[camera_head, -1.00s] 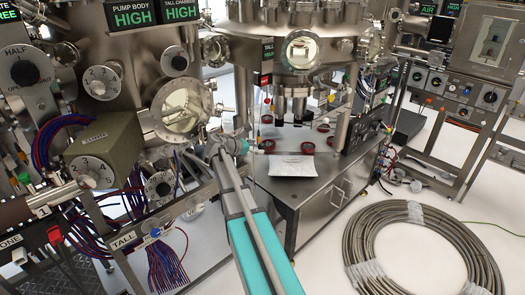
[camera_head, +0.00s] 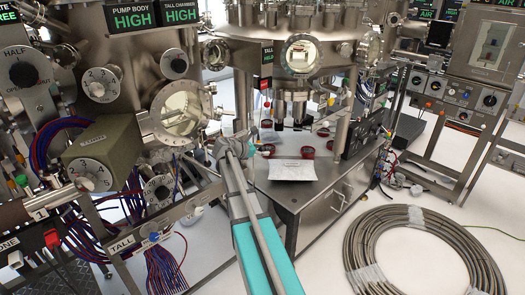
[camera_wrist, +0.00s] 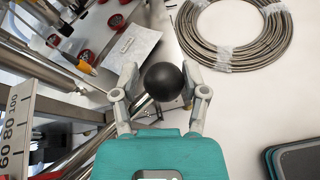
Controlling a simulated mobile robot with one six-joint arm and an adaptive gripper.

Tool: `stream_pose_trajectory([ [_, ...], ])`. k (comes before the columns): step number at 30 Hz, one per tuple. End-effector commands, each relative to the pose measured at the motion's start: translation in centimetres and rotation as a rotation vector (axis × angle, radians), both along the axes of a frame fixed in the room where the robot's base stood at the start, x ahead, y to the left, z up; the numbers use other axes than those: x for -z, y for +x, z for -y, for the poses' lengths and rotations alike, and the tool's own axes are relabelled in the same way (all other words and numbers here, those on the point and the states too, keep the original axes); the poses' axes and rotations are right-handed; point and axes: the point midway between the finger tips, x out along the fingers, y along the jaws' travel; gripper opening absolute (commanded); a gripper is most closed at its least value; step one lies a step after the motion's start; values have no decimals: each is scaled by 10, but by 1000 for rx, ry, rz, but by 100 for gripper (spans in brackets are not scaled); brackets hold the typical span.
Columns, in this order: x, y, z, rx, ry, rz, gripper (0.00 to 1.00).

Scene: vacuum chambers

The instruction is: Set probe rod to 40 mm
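In the wrist view a black ball knob (camera_wrist: 163,82) lies between the two fingers of my gripper (camera_wrist: 162,76). The fingers stand apart on either side of it, with a visible gap on the left; the right finger is close to it. A shiny metal rod (camera_wrist: 80,156) runs from the lower left toward the knob and passes behind my gripper's body. A pale scale (camera_wrist: 18,122) marked 60, 80 and 100 stands at the left edge. The 40 mark and any pointer are not visible. In the head view my gripper (camera_head: 232,143) is small, and the knob cannot be made out.
A steel chamber with a round window (camera_head: 181,112) is close on the left. A coiled hose (camera_head: 412,250) lies on the floor at right.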

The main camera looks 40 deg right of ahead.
Motion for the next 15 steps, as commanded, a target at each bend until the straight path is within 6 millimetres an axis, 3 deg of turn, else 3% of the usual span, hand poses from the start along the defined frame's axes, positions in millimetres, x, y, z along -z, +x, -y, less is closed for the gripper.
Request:
stream_pose_trajectory([
  [1,1,-1,-1,2,5,-2,21],
  [5,2,-2,-1,2,6,-2,0],
  [15,2,-10,3,2,8,-2,0],
])
